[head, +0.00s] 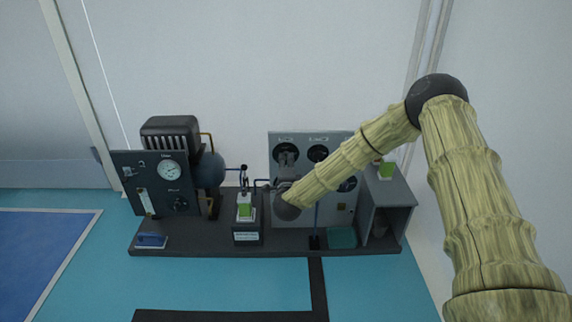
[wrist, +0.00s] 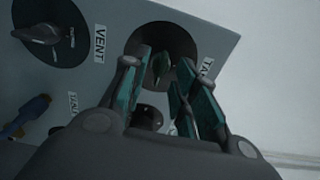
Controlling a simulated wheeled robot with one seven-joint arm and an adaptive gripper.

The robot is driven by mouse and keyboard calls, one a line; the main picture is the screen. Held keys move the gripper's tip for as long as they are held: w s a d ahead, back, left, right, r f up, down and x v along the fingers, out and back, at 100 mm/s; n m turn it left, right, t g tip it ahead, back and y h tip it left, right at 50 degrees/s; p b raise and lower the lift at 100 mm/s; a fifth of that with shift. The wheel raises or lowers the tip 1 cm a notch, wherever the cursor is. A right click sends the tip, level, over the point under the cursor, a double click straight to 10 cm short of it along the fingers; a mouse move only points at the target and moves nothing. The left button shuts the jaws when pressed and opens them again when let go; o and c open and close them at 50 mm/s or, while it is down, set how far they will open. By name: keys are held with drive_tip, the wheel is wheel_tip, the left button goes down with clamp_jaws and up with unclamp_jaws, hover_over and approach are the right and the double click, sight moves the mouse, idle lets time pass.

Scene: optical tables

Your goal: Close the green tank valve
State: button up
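The green tank valve (wrist: 160,64) is a small green handle on a dark round dial, beside a partly hidden label that starts "TA", in the wrist view. My gripper (wrist: 162,76) is open, with one teal-lined finger on each side of the handle. Gaps show between the handle and the fingers, and I cannot tell whether either touches it. In the head view, my arm covers part of the grey valve panel (head: 337,212), and the green valve and my gripper cannot be made out there.
A black-handled dial (wrist: 42,30) sits by the VENT label (wrist: 99,43). A blue valve (wrist: 28,115) is at lower left. In the head view, a black gauge panel (head: 155,185) stands left, a small box with a green top (head: 245,211) in the middle, and a grey open box (head: 392,188) right.

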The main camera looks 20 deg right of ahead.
sight(286, 157)
drive_tip(key=shift+b+x, duration=0.3)
drive_tip(key=shift+x, duration=0.85)
drive_tip(key=shift+c, duration=0.2)
clamp_jaws()
